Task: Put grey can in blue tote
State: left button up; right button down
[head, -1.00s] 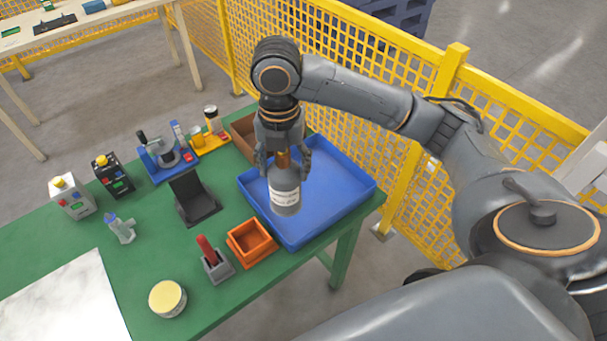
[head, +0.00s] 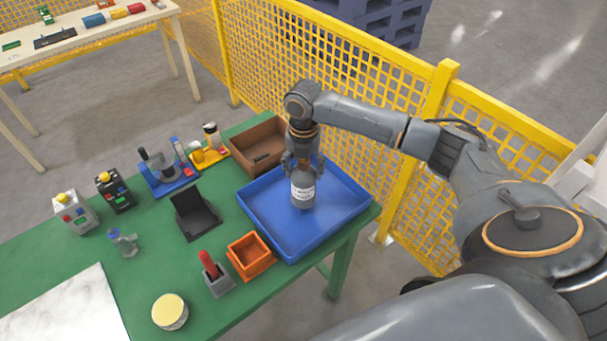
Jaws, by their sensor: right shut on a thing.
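The grey can (head: 303,190), with a white label, is upright in my right gripper (head: 303,163), which is shut on its upper part. The can is over the middle of the blue tote (head: 265,222), a shallow tray at the right end of the green table. I cannot tell whether the can's base touches the tote floor. The gripper hides the can's top. The tote holds nothing else that I can see. My left gripper does not show.
A brown bin (head: 258,146) stands behind the tote, and a small orange bin (head: 250,256) in front of it. A black stand (head: 194,213), a grey holder with a red handle (head: 214,274) and a yellow-topped tin (head: 170,312) are to the left. A yellow mesh fence (head: 352,129) runs behind the table.

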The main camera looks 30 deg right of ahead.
jog(key=shift+f, duration=1.25)
jog(key=shift+a+f, duration=0.1)
jog(key=shift+c, duration=1.6)
grip_release()
jog(key=shift+s, duration=0.1)
notch_tip(320, 180, up, 12)
jog(key=shift+r+b, duration=0.15)
jog(key=shift+b, duration=0.7)
